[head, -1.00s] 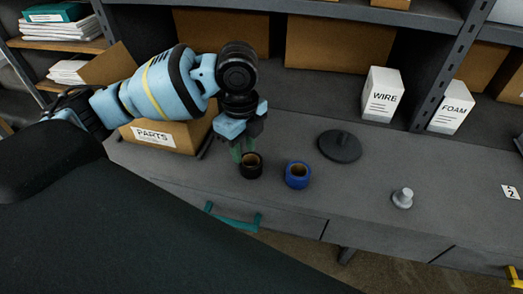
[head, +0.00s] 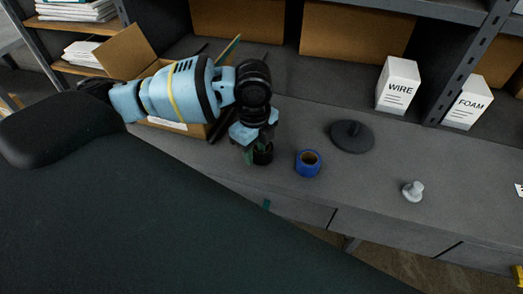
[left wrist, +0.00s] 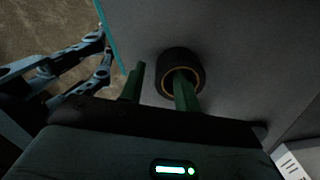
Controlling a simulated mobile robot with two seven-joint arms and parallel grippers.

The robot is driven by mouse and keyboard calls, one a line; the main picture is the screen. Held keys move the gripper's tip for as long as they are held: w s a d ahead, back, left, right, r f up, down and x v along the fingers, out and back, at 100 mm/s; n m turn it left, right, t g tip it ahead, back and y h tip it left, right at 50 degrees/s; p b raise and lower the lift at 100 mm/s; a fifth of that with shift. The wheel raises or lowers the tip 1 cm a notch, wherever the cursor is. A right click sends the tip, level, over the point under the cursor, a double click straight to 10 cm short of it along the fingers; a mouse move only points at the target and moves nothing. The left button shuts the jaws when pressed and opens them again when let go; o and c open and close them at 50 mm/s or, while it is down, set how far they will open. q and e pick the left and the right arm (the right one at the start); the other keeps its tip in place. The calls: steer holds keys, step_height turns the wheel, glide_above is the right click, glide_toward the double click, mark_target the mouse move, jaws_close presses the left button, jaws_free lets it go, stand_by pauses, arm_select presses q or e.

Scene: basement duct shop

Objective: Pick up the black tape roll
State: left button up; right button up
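The black tape roll (head: 264,157) stands on the grey worktop, partly hidden by my left gripper (head: 257,153) in the head view. In the left wrist view the black tape roll (left wrist: 172,62) shows its dark side and a tan-rimmed hole. My left gripper (left wrist: 158,88) has two green fingers with a gap between them. One finger overlaps the roll's hole; the other is beside the roll, with a visible gap to it. I cannot tell whether the first finger reaches inside the hole. My right gripper is not clearly visible.
A blue tape roll (head: 308,163) stands just right of the black one. A dark round disc (head: 351,136) and a small grey knob-like part (head: 413,191) are farther right. An open cardboard box (head: 128,54) is behind my left arm. White WIRE (head: 397,85) and FOAM (head: 468,104) boxes stand behind.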

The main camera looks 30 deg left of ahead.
arm_select(q)
steer(key=shift+f, duration=0.5)
jaws_close()
